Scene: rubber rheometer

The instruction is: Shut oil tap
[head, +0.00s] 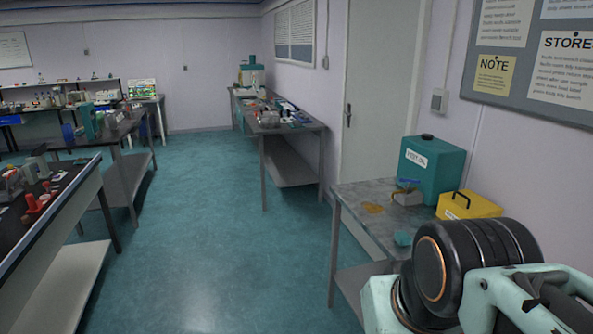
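A teal tank (435,170) with a black cap and a white label, which seems to read "TEST OIL", stands on the grey table at right, near the wall. A small blue part (407,182), which looks like the tap's lever, shows at the tank's lower left. It is too small to tell whether the tap is open. Below it is a small pale container (407,198) with a trace of amber at its top. An amber puddle (373,208) lies on the table left of it. My arm shows at lower right; my gripper is not in view.
A yellow case (468,205) with a black handle sits right of the tank. A teal cloth-like item (403,239) lies near the table's (350,191) front. Benches with equipment stand at left and further back. The teal floor (210,230) between is clear.

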